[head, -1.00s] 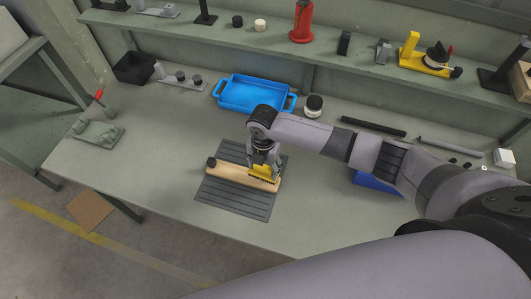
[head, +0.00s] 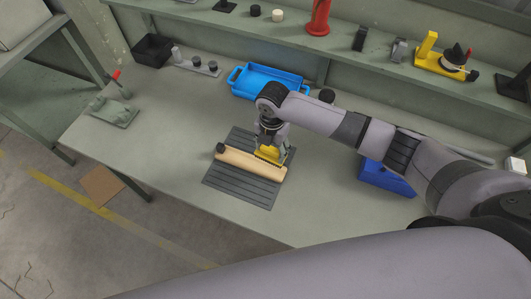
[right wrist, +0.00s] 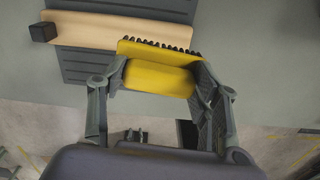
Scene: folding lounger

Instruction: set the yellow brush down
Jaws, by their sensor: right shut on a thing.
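The yellow brush (head: 270,154) is held in my right gripper (head: 271,147), near the right end of a pale wooden piece (head: 240,162). The wooden piece lies on a dark ribbed mat (head: 228,182) on the bench. In the right wrist view, the yellow brush (right wrist: 157,76) sits between the two fingers of my right gripper (right wrist: 158,85). Its dark bristles point toward the wooden piece (right wrist: 110,30). I cannot tell whether the bristles touch the wood. My left gripper is not in view.
A blue tray (head: 268,82) stands behind the mat, and a blue bin (head: 388,178) is to the right, partly behind my arm. A grey-green fixture (head: 114,111) is at the left. The bench (head: 165,130) is clear left of the mat. A shelf with several parts runs along the back.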

